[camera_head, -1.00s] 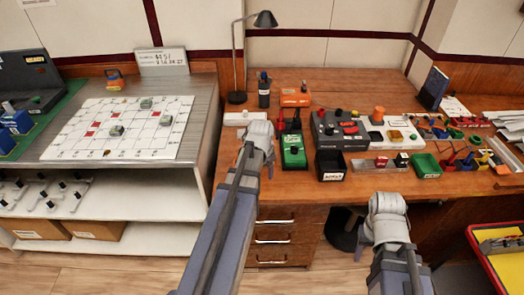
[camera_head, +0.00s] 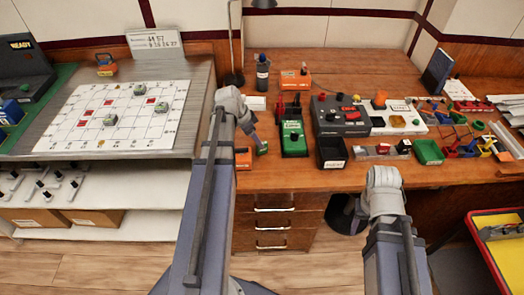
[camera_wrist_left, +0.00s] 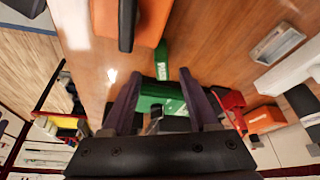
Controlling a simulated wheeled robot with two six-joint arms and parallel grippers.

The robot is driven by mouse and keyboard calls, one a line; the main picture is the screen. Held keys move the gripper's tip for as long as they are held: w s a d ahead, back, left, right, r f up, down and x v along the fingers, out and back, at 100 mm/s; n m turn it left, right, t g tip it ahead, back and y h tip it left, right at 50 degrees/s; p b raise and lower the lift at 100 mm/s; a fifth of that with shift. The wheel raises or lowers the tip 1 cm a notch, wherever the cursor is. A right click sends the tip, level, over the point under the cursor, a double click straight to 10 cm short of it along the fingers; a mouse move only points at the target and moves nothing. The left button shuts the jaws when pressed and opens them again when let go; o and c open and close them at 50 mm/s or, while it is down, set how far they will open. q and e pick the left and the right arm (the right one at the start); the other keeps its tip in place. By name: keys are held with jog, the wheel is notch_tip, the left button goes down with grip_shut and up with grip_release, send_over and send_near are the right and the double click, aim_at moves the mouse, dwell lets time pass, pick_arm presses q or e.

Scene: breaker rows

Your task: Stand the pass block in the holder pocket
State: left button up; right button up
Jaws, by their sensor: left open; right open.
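A small green block (camera_wrist_left: 161,62) with white lettering, which looks like the pass block, lies on the desk in the left wrist view, just beyond my left fingertips. In the head view its green end (camera_head: 262,149) shows beside my left gripper (camera_head: 257,140). In the wrist view my left gripper (camera_wrist_left: 158,76) is open, its dark fingers apart, with nothing seen held. An orange piece with a dark slot (camera_wrist_left: 103,22), possibly the holder, is next to the block; it also shows in the head view (camera_head: 243,159), partly behind my arm. My right gripper's fingers do not show.
A green device (camera_head: 293,140) stands right of my left gripper, with a black bin (camera_head: 331,153) beside it. A grey panel (camera_head: 340,115) and a green bin (camera_head: 428,152) lie further right. Bare desk shows towards the back.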

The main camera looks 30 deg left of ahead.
pick_arm(q)
jog(key=shift+b+x, duration=2.3)
jog(key=shift+x, duration=0.6)
jog(key=shift+w+r, duration=0.15)
grip_shut()
